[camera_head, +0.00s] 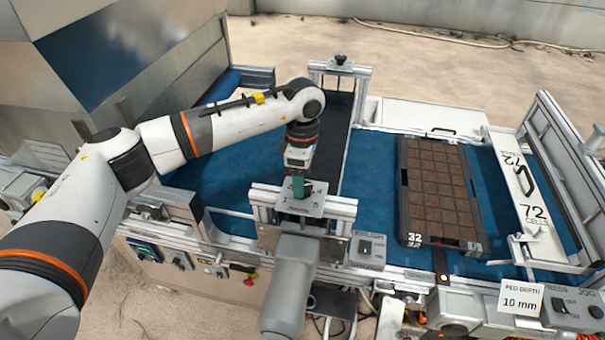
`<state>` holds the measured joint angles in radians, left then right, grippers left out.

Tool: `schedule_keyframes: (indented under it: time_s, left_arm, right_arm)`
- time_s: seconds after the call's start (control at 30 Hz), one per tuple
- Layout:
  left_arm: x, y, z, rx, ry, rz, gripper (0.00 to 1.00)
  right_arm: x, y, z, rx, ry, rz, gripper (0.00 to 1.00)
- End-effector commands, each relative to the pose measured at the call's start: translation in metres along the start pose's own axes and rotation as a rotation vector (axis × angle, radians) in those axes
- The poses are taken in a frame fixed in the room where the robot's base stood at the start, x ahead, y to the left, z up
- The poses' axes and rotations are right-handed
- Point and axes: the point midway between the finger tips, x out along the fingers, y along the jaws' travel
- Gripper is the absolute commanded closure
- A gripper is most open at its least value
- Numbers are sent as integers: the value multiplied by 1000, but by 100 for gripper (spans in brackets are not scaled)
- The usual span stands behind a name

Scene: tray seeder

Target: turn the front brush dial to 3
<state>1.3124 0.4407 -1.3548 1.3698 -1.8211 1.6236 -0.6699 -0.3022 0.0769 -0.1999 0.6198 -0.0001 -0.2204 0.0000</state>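The front brush dial sits on a light metal plate (314,206) on top of the front bracket of the brush frame. The dial itself is mostly hidden by my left gripper (299,188), and I cannot read its setting. My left gripper points straight down, with its fingers at the dial's place on the plate. A small green part shows at the fingertips. The view is too small to tell whether the fingers are closed on the dial. My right gripper is not in view.
A dark knob (340,60) tops the rear bracket. A grey motor housing (289,285) projects in front of the plate, and a switch box (367,250) stands to its right. A black tray (402,200) of soil cells lies on the blue belt (375,170) further right.

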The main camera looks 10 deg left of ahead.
Motion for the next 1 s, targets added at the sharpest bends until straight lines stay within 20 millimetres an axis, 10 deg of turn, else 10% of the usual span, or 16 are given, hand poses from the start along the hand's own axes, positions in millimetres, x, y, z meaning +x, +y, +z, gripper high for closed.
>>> schedule_keyframes:
  time_s: [0.5, 0.77, 1.0]
  left_arm:
    - [21, 0, 0, 0, 1, 0, 35]
    - [21, 0, 0, 0, 1, 0, 77]
    - [22, 0, 0, -16, 1, 0, 79]
  right_arm:
    - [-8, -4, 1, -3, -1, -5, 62]
    - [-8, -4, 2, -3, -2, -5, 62]
    - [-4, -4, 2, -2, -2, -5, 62]
